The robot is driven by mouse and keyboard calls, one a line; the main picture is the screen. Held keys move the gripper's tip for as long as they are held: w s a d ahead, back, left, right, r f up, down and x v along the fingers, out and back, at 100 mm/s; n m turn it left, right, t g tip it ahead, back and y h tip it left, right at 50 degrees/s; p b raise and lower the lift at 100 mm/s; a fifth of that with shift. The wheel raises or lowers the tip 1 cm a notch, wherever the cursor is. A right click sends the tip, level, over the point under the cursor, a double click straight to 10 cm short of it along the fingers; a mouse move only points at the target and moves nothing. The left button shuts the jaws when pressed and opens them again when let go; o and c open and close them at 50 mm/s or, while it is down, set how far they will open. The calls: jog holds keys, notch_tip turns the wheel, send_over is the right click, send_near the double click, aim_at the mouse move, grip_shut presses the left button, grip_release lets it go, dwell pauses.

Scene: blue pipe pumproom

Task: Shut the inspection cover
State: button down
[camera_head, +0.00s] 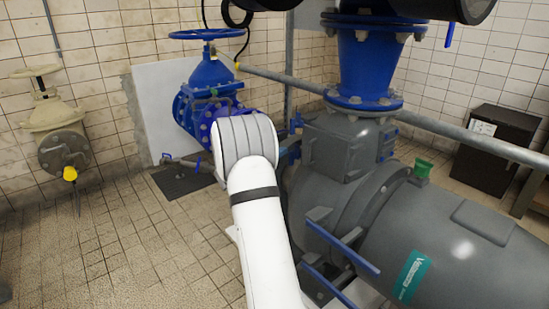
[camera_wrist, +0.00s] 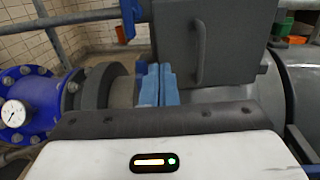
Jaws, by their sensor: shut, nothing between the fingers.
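A flat dark grey plate with a bar handle, which looks like the inspection cover (camera_wrist: 237,42), fills the upper middle of the wrist view. Its lower edge hangs over the grey pump body. I cannot tell how far it stands open. My gripper (camera_wrist: 158,72) shows two light blue fingers pressed together, with nothing between them. The fingertips are near the cover's lower left corner, left of its handle; contact cannot be told. In the head view, my white arm hides the gripper, and a grey panel on the pump housing (camera_head: 330,152) shows just right of the arm.
The large grey pump (camera_head: 440,235) with blue bars lies right of my arm. A blue valve (camera_head: 210,85) stands behind it, and a blue flange with a gauge (camera_wrist: 14,113) is at left in the wrist view. Tiled floor (camera_head: 120,250) is free at left.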

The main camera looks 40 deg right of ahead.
aim_at(303, 141)
jog(key=d, duration=0.3)
jog(key=d+b, duration=0.1)
jog(key=d, duration=0.4)
jog(key=shift+w+d, duration=0.4)
